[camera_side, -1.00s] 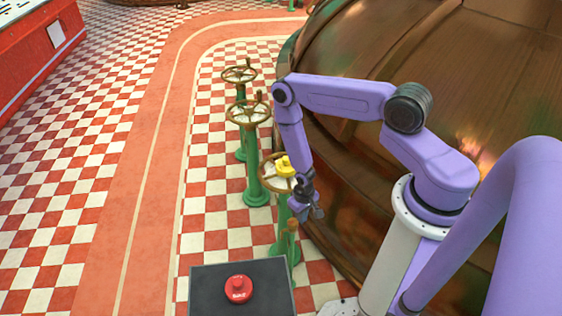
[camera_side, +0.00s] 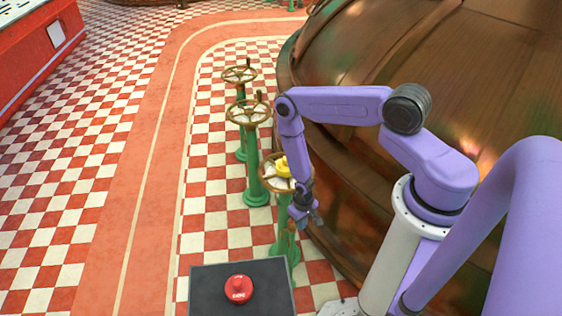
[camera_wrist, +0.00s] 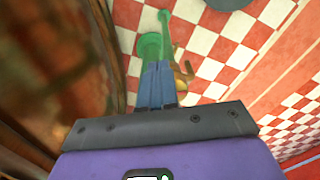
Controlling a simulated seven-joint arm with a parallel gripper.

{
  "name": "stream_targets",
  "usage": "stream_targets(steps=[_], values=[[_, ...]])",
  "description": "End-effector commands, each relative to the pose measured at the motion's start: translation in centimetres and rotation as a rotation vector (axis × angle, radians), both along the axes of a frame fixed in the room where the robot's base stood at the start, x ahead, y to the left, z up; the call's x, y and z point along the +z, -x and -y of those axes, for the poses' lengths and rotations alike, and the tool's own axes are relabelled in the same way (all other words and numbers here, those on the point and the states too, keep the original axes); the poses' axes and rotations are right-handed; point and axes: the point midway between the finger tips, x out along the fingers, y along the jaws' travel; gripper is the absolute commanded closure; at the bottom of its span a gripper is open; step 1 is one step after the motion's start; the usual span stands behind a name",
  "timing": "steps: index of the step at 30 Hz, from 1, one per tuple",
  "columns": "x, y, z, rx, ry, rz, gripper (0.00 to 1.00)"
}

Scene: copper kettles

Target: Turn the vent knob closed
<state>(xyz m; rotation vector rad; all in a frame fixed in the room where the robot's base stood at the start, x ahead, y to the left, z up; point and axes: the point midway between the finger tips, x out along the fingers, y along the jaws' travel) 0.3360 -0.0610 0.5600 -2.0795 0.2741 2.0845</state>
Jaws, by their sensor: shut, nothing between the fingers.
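A red knob (camera_side: 238,289) with unreadable white lettering sits on a dark box at the front. A yellow knob-like piece (camera_side: 283,166) sits at the nearest brown handwheel (camera_side: 266,181), on a green post. I cannot tell for certain which one is the vent knob. My gripper (camera_side: 312,217) is shut and empty, pointing down beside this handwheel on its right. It is well to the right of and above the red knob, apart from it. In the wrist view the fingers (camera_wrist: 158,82) lie together before a green post (camera_wrist: 150,45); a brown piece (camera_wrist: 183,77) shows beside them.
Two more handwheels (camera_side: 248,112) (camera_side: 239,75) on green posts stand behind. A large copper kettle (camera_side: 350,190) curves close along my arm's right side. The dark box (camera_side: 210,285) fills the front middle. The checkered floor on the left is open.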

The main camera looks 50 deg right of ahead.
Motion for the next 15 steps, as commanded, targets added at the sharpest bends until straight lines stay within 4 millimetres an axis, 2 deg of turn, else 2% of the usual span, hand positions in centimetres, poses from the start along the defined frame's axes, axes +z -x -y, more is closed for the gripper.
stream_targets(steps=[15], values=[[0.06, -0.74, -0.23, 0.000, 0.000, 0.013, 1.00]])
